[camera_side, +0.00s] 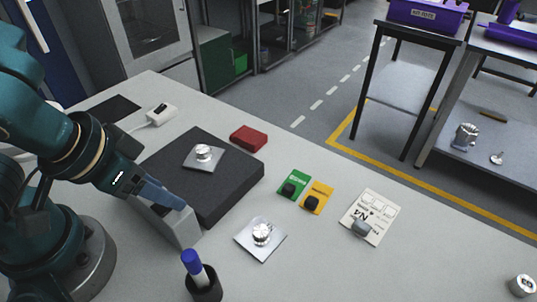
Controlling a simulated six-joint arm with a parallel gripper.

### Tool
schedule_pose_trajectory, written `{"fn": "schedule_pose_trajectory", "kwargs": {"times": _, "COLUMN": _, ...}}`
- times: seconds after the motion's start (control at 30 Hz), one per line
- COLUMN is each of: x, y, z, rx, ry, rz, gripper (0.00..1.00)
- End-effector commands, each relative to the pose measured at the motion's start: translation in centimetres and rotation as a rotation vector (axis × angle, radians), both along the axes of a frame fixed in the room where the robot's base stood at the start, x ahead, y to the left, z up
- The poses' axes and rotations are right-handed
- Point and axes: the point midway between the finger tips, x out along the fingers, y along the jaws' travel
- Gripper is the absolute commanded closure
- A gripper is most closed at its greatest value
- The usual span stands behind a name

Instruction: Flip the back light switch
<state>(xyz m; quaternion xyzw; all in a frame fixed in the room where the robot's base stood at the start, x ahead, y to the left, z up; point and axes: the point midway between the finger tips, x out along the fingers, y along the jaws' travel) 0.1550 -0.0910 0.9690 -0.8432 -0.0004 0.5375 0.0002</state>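A small white box (161,114) with a dark spot on top and a cable at its left end lies at the back left of the table. It looks like the switch, but its position is too small to read. My gripper (178,208) is low at the front left corner of a thick dark slab (228,190), well in front of the white box and apart from it. A pale grey block shape (178,230) shows right under its end. Its fingers cannot be made out clearly, and I cannot tell whether they hold anything.
A machined housing (204,153) on a plate sits on the slab; another (262,233) lies in front. A red block (248,138), green card (292,186), yellow card (316,197), label sheet (378,214) and pen cup (206,288) stand around. The table's right front is mostly clear.

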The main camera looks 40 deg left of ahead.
Motion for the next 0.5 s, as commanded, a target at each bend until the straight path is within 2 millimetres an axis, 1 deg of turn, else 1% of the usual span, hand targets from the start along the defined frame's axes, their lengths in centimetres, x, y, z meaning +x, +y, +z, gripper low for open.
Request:
{"fn": "schedule_pose_trajectory", "kwargs": {"times": 0.27, "x": 0.0, "y": 0.0, "z": 0.1, "rx": 0.0, "ry": 0.001, "rz": 0.0, "gripper": 0.45}}
{"fn": "schedule_pose_trajectory", "kwargs": {"times": 0.37, "x": -0.2, "y": -0.1, "z": 0.5, "rx": -0.001, "ry": -0.003, "rz": 0.0, "gripper": 0.45}}
{"fn": "schedule_pose_trajectory", "kwargs": {"times": 0.5, "x": -0.7, "y": -0.1, "z": 1.9, "rx": -0.004, "ry": -0.006, "rz": -0.001, "gripper": 0.45}}
